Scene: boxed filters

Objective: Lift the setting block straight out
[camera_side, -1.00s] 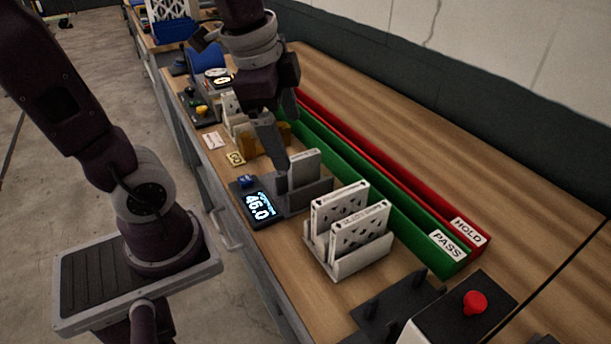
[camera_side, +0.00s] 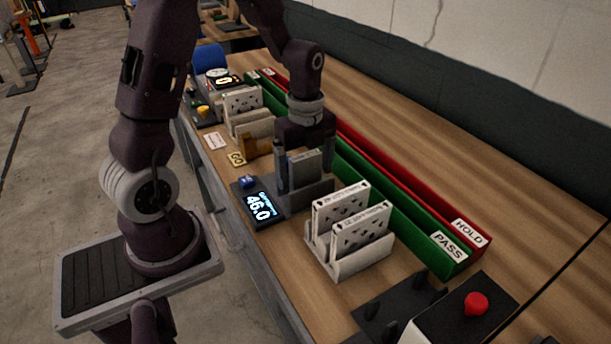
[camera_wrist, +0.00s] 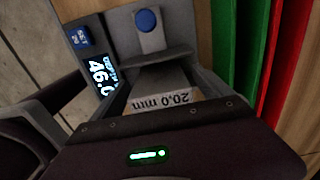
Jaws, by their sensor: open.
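The setting block (camera_side: 308,170) is a grey upright slab standing in the dark grey gauge fixture (camera_side: 302,200). In the wrist view the block (camera_wrist: 168,84) shows its top, with an upside-down "20.0 mm" label. My gripper (camera_side: 304,178) is open and pointing down over the block, with one finger on each side of it in the side view. I cannot tell whether the fingers touch it. The block's lower part is hidden in the fixture. The gauge display (camera_side: 259,207) reads 46.0; it also shows in the wrist view (camera_wrist: 102,77).
A white rack (camera_side: 362,262) with two boxed filters stands in front right of the fixture. The green PASS channel (camera_side: 400,220) and red HOLD channel (camera_side: 420,200) run behind. More filters (camera_side: 242,103) stand at the back left. A red button (camera_side: 475,303) is at the near right.

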